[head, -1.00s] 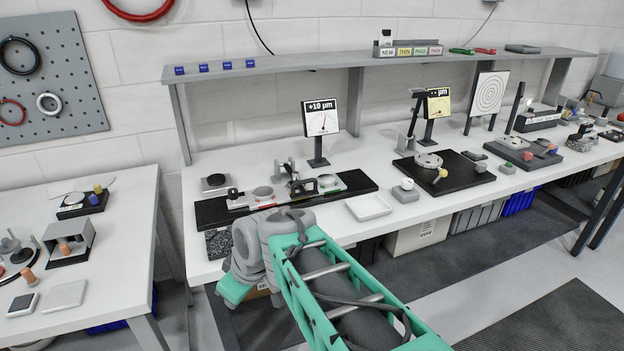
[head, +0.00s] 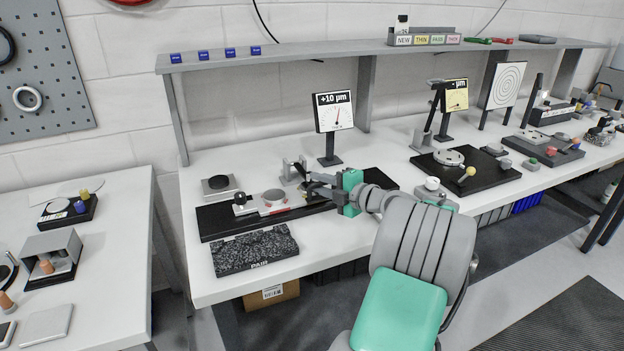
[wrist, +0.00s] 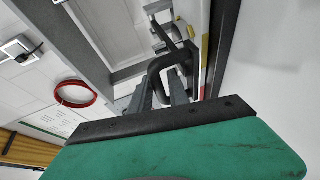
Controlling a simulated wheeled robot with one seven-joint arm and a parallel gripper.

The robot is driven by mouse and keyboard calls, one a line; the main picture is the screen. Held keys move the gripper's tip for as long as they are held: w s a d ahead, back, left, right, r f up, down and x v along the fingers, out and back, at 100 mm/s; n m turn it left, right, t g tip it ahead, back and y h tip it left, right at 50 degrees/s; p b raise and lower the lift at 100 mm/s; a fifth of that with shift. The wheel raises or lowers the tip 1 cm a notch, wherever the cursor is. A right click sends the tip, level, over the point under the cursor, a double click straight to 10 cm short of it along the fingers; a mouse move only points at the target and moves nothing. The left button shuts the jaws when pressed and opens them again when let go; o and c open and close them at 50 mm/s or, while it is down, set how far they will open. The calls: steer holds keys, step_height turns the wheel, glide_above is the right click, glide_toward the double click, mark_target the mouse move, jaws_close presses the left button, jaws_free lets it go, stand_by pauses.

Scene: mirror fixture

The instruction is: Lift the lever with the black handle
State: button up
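My gripper (head: 312,186) is over the right part of the long black fixture base (head: 222,222), beside a small grey upright bracket (head: 293,170). My arm and gripper hide much of the fixture there, so I cannot make out the black-handled lever in the head view. In the wrist view, a dark bent loop (wrist: 160,68) and grey prongs show beyond my green gripper body; I cannot tell which parts belong to the fixture. The finger gap is unclear, and no grasp is visible.
A dial sign (head: 333,112) reading +10 µm stands behind my gripper. A speckled granite block (head: 255,250) lies in front of the fixture. A shelf (head: 330,53) runs above the bench. Clear white bench top (head: 330,240) lies right of the block.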

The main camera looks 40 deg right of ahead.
steer(key=shift+x, duration=1.25)
jaws_close()
stand_by(0.4)
